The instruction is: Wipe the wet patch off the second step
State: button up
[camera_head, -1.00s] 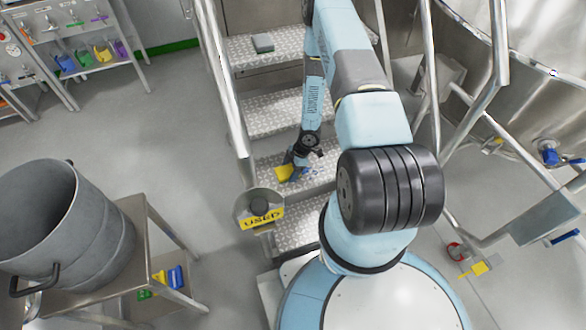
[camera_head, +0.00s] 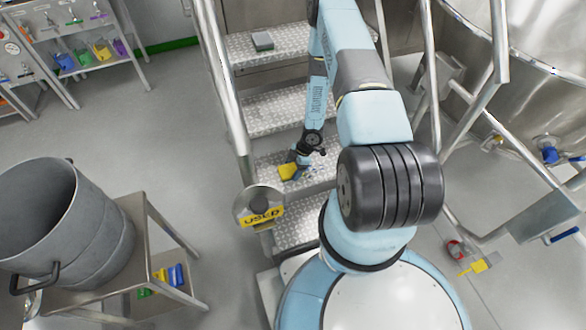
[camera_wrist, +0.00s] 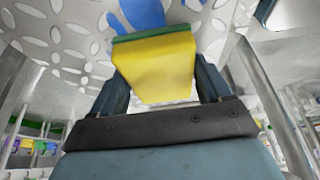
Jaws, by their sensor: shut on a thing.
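My gripper (camera_head: 293,166) is shut on a yellow sponge (camera_head: 287,172) with a green scouring side. In the wrist view the sponge (camera_wrist: 155,66) sits between both fingers, its green edge towards the step. In the head view it is low over the second step (camera_head: 268,176), a metal tread with a raised pattern; I cannot tell whether it touches. Bright blue patches, which look like the wet patch (camera_wrist: 142,13), show on the patterned surface just beyond the sponge in the wrist view. My gripper and arm hide part of this step.
Handrails (camera_head: 228,90) flank the steps on both sides. A round holder with a yellow USED sign (camera_head: 262,217) stands by the left rail. A grey block (camera_head: 262,41) lies on a higher step. A grey drum (camera_head: 75,235) on a metal stand is at lower left.

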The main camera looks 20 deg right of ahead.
aim_at(309, 168)
jog(key=shift+d, duration=7.35)
jog(key=shift+f, duration=0.1)
jog(key=shift+a, duration=0.1)
jog(key=shift+s+a+f, duration=0.15)
jog(key=shift+a, duration=2.75)
jog(key=shift+a+r, duration=0.15)
jog(key=shift+a, duration=1.6)
jog(key=shift+a+r, duration=0.15)
jog(key=shift+a, duration=1.6)
jog(key=shift+w+a+f, duration=0.1)
jog(key=shift+w+a, duration=0.1)
jog(key=shift+a, duration=1.35)
